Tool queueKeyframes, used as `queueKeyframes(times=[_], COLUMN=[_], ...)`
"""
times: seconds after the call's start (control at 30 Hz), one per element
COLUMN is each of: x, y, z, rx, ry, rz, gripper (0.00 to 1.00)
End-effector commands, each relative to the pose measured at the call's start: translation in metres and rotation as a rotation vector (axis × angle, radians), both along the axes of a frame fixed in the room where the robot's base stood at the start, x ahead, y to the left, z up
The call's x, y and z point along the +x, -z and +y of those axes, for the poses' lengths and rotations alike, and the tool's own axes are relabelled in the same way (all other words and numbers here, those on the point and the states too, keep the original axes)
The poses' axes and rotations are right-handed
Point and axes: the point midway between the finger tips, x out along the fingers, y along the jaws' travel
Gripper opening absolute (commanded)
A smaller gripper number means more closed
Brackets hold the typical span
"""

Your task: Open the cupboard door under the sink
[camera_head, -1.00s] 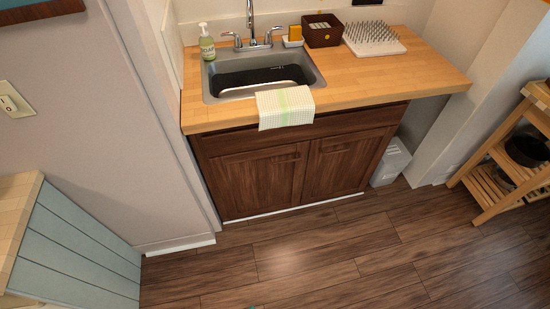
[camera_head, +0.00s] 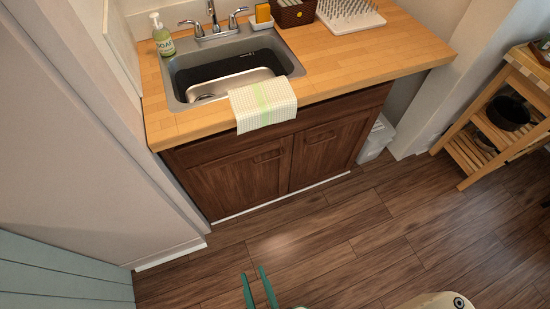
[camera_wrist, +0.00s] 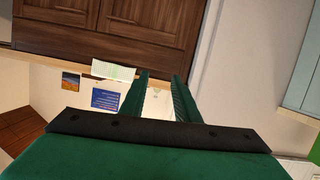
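The dark wood cupboard under the sink has two doors, a left door (camera_head: 240,180) and a right door (camera_head: 328,150). Both look shut, each with a handle near its top: a left handle (camera_head: 268,155) and a right handle (camera_head: 320,137). My gripper (camera_head: 255,272) shows two green fingers at the bottom of the head view, apart from the cupboard and in front of it. The fingers are spread with nothing between them. In the wrist view my gripper (camera_wrist: 161,78) is also open and empty, and the cupboard doors (camera_wrist: 130,20) appear upside down at the top.
A towel (camera_head: 263,103) hangs over the counter's front edge above the doors. The sink (camera_head: 230,75) is set in the wooden counter (camera_head: 350,60). A white bin (camera_head: 376,140) stands right of the cupboard, and a wooden shelf (camera_head: 480,150) further right. The floor (camera_head: 310,235) before the cupboard is clear.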

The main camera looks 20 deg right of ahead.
Motion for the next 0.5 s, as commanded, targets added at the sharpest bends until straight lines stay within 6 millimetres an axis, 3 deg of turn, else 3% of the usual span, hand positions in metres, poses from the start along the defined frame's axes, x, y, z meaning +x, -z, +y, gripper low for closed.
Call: queueKeyframes(times=[0.3, 0.5], x=[0.059, 0.113], y=[0.151, 0.221], z=[0.005, -0.013], rx=[-0.348, -0.607], ry=[-0.097, -0.105], rz=[0.202, 0.317], gripper=[0.29, 0.29])
